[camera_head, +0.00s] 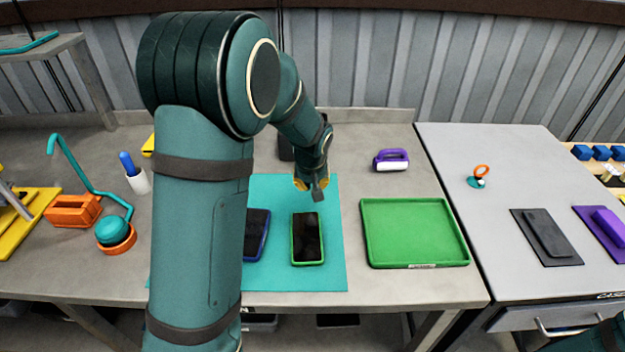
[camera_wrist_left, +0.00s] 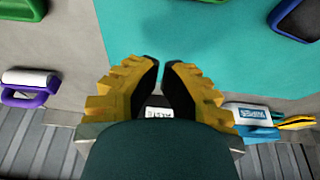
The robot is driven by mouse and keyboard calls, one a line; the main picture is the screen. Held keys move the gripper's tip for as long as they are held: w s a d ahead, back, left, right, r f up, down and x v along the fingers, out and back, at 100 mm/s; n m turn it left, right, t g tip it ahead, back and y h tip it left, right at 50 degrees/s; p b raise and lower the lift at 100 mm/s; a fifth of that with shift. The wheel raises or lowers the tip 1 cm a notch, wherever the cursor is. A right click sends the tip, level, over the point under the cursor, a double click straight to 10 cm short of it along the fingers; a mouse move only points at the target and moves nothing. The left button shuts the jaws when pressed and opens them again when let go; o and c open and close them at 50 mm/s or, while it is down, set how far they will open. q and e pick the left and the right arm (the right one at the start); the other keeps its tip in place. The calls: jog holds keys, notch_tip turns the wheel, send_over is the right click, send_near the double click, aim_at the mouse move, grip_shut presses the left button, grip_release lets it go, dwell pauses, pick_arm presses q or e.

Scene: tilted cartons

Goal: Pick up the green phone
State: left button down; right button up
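The green phone (camera_head: 307,238), with a dark screen and green rim, lies flat on the teal mat (camera_head: 333,278). Only a sliver of its green edge shows at the top of the left wrist view. A blue-rimmed phone (camera_head: 258,232) lies left of it, partly hidden by my left arm; its corner shows in the left wrist view (camera_wrist_left: 298,20). My left gripper (camera_head: 318,193) is above the mat's far edge, beyond the green phone and apart from it. In the wrist view its fingertips (camera_wrist_left: 161,65) are almost together, with nothing held. My right gripper is not in view.
A green tray (camera_head: 415,203) lies right of the mat, with a purple-handled item (camera_head: 391,160) behind it. An orange box (camera_head: 73,211) and teal lamp (camera_head: 112,230) stand at left. The grey table between mat and tray is clear.

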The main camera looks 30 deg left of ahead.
aim_at(312, 206)
pick_arm(q)
jog(key=b+x, duration=0.1)
jog(key=x, duration=0.3)
jog(key=shift+f, duration=0.2)
jog(key=shift+w+f, duration=0.1)
jog(key=shift+f, duration=0.25)
jog(key=shift+s+d+r, duration=0.1)
jog(key=shift+s+d, duration=0.25)
jog(key=shift+s, duration=0.25)
jog(key=shift+s+d+r, duration=0.1)
jog(key=shift+s+d, duration=0.3)
jog(key=shift+s, duration=0.2)
jog(key=shift+s+d, duration=0.25)
jog(key=shift+s, duration=0.2)
